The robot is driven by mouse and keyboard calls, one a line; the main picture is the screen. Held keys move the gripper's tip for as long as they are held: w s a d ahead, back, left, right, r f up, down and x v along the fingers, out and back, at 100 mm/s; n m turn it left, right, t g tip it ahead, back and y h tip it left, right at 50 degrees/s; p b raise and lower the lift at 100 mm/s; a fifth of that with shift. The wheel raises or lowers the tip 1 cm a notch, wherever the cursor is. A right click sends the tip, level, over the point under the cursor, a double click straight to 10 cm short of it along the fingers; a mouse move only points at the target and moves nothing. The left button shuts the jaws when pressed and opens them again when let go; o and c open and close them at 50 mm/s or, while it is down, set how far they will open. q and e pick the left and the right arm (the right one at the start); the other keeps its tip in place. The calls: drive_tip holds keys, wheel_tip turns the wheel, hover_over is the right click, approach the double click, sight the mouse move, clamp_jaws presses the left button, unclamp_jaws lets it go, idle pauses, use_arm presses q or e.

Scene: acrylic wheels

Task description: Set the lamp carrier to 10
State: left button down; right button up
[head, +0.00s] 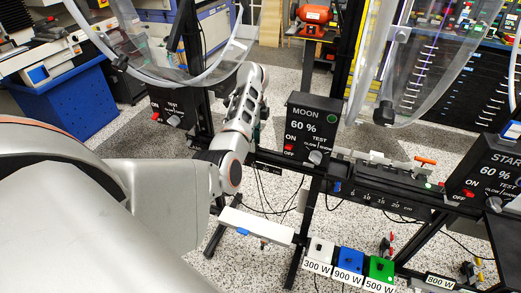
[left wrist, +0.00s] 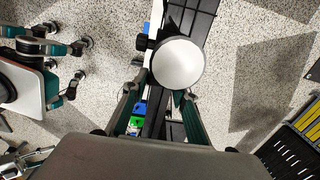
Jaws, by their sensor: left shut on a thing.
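A scale marked 5, 10, 15 and 20 cm (head: 376,202) lies on the black rail at the right in the head view. I cannot tell which part is the lamp carrier, nor read its setting. My left arm reaches to the rail's left part, and its fingers are hidden in the head view. In the left wrist view my left gripper (left wrist: 162,86) is shut on a white round-topped thing (left wrist: 179,62) over a dark rail; a black knob (left wrist: 143,42) shows beside it. My right gripper is not in view.
A white block, a blue block (head: 350,261) and a green block (head: 380,268) sit on the lower front bar.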

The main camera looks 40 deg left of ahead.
use_arm(q)
drive_tip(key=shift+s+a+r, duration=0.1)
drive_tip(key=shift+a+r, duration=0.1)
drive_tip(key=shift+a, duration=0.95)
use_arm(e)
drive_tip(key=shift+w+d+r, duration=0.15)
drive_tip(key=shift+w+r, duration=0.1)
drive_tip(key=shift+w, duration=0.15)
use_arm(q)
drive_tip(key=c, duration=1.8)
unclamp_jaws()
drive_tip(key=shift+o, duration=0.9)
drive_tip(key=shift+d, duration=0.1)
drive_tip(key=shift+f, duration=0.15)
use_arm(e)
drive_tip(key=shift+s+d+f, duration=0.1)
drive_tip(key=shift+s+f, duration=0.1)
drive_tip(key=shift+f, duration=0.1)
use_arm(q)
drive_tip(key=shift+s, duration=0.1)
drive_tip(key=shift+d, duration=0.15)
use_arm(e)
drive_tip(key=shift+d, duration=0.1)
